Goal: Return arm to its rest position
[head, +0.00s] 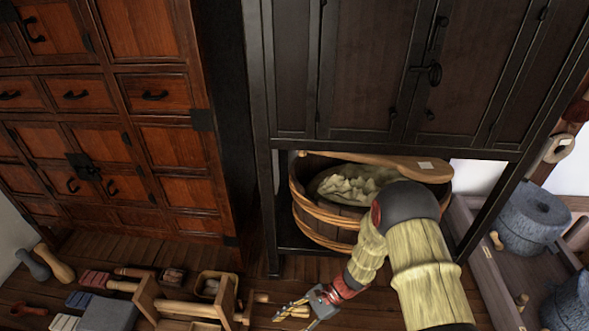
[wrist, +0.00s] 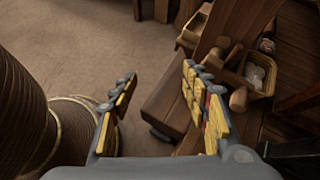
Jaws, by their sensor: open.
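My gripper (head: 299,311) is at the lower middle of the head view, low over the floor area, at the end of my bent, straw-coloured arm. In the wrist view my gripper (wrist: 157,80) shows its two yellow-padded fingers spread apart with nothing between them. A wooden piece like a bench or step (wrist: 165,103) lies beyond and below the fingers. The arm covers part of the wooden tub (head: 325,215) on the low shelf of the dark cabinet.
The dark cabinet (head: 372,75) and red-brown drawer chest (head: 160,140) stand behind. A wooden rack (head: 180,308) and small basket (head: 215,285) are left of my gripper. A paddle (head: 395,165) lies across the tub. Grey stone querns (head: 533,215) stand right. Bare floor (wrist: 90,45) shows in the wrist view.

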